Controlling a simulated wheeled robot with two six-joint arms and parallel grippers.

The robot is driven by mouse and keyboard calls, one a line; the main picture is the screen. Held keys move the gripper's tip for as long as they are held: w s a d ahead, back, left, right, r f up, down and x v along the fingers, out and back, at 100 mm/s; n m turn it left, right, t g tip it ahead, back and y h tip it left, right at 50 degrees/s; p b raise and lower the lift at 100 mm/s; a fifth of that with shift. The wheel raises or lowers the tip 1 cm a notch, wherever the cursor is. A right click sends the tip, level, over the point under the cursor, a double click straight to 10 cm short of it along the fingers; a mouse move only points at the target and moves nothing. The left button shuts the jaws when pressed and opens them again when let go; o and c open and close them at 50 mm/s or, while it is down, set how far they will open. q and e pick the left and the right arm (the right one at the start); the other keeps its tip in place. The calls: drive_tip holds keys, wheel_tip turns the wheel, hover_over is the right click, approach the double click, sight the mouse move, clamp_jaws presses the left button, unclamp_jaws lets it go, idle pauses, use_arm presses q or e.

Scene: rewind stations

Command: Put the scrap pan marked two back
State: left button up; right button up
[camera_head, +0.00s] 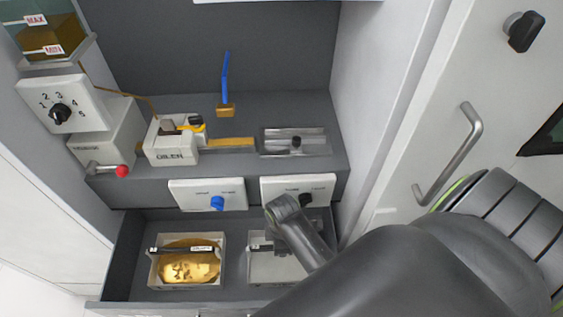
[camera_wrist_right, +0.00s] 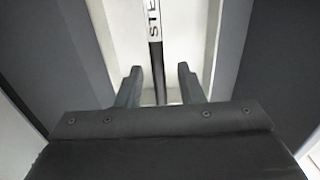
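Two scrap pans sit side by side in the open drawer in the head view. The left pan (camera_head: 153,275) holds gold-coloured scrap and has a dark handle bar with a small label. The right pan (camera_head: 280,270) looks empty; my right arm covers part of it. The labels are too small to read as a number. My right gripper (camera_wrist_right: 159,72) is open over the right pan. In the right wrist view its fingers stand apart on either side of a dark handle bar (camera_wrist_right: 157,55) with a white label starting "STE". My left gripper is out of view.
The open drawer (camera_head: 122,262) lies below a bench with a white device (camera_head: 170,142), a metal tray (camera_head: 295,141) and a blue upright rod (camera_head: 225,77). Panels with a blue knob (camera_head: 217,203) and a black knob sit above the drawer. A door handle (camera_head: 452,155) is at right.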

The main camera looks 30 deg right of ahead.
wheel_tip(320, 180, up, 13)
drive_tip(key=p, duration=0.1)
drive_tip(key=shift+a+r+p, duration=0.15)
drive_tip(key=shift+p, duration=0.15)
drive_tip(key=shift+s, duration=0.1)
